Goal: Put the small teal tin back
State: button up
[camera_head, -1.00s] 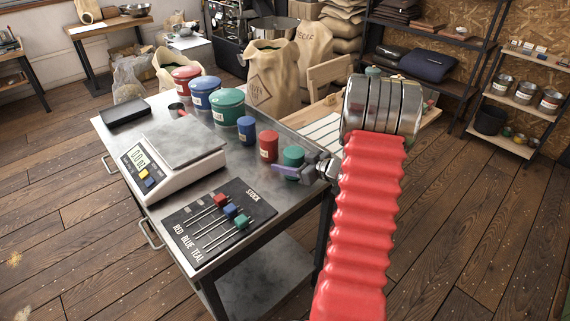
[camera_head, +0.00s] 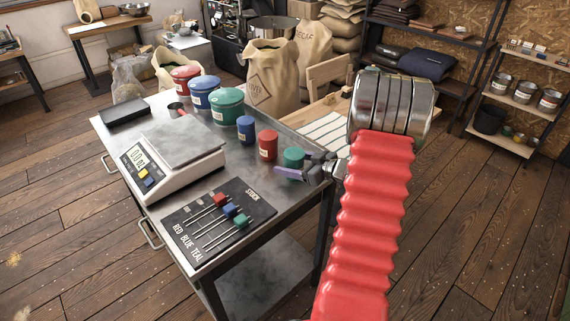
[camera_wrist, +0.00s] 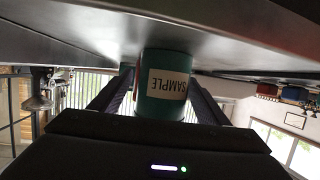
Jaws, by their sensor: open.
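The small teal tin (camera_head: 293,157) stands upright on the metal table near its right edge, beside the small red tin (camera_head: 268,146). My gripper (camera_head: 297,166) is at the tin from the right, low by the tabletop. Its jaws are open, one finger in front of the tin and one on its far side. In the wrist view, which is upside down, the teal tin (camera_wrist: 166,90) with its SAMPLE label sits between the two fingers. Whether a finger touches it I cannot tell.
A small blue tin (camera_head: 245,130) and the large teal tin (camera_head: 231,106) stand farther back. A scale (camera_head: 172,155) and a slider board marked STOCK (camera_head: 217,219) are at left and front. Bare tabletop lies between the board and the small tins.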

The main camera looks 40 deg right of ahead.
jog(key=v, duration=0.9)
jog(key=shift+s+r, duration=0.15)
jog(key=shift+s, duration=0.05)
dwell(0.6)
jog(key=shift+s, duration=0.1)
